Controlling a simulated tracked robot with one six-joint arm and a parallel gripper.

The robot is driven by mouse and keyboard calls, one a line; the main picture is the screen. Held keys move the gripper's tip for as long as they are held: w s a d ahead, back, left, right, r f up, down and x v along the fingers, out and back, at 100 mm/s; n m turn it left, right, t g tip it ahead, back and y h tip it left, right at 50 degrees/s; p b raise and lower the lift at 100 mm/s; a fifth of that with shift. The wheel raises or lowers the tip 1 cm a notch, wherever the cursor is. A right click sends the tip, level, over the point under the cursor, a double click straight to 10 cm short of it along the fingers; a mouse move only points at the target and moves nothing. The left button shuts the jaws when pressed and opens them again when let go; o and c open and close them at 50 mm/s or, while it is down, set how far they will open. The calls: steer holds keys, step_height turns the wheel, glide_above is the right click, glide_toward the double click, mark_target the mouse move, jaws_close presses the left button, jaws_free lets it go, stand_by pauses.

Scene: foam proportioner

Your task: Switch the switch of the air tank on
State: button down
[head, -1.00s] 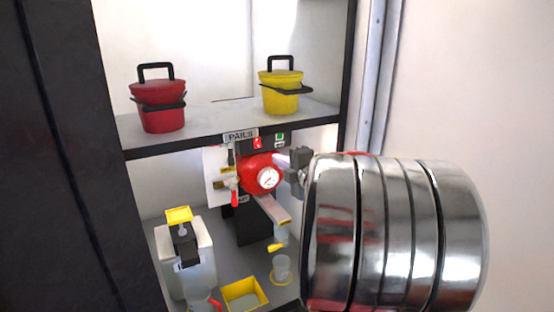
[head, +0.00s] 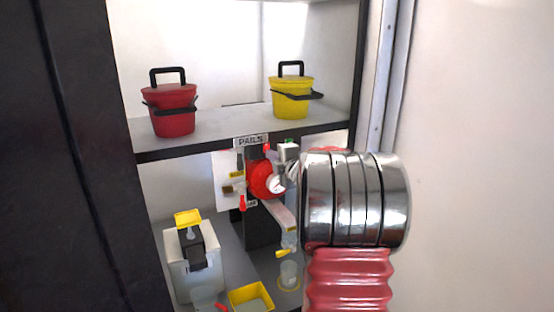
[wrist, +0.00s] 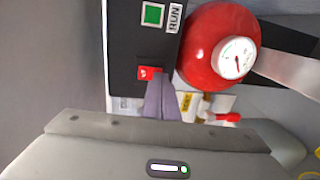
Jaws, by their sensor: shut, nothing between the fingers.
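The red air tank (head: 260,182), with a white round gauge, is under the shelf in the head view; it is large at the top of the wrist view (wrist: 200,40). Beside it is a black panel (wrist: 125,40) with a small red switch (wrist: 147,73) and a green square (wrist: 153,14) labelled RUN. My gripper (wrist: 160,82) is shut and empty, its fingertips at the right edge of the red switch. I cannot tell whether they touch it. In the head view my gripper (head: 288,153) and arm hide part of the panel.
A red pail (head: 170,112) and a yellow pail (head: 292,102) stand on the shelf above. A white jug (head: 193,265), a yellow tray (head: 250,298) and a clear cup (head: 289,273) are below. A dark cabinet side is at left, a pale wall at right.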

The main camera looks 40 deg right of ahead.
steer(key=shift+w, duration=0.25)
steer(key=shift+w+d+f, duration=0.1)
steer(key=shift+w, duration=0.1)
stand_by(0.3)
steer(key=s+a+f, duration=0.1)
steer(key=s+a, duration=0.1)
steer(key=s, duration=0.4)
steer(key=s+a+f, duration=0.1)
steer(key=s+a, duration=0.1)
steer(key=s, duration=0.5)
steer(key=shift+s, duration=0.2)
stand_by(0.3)
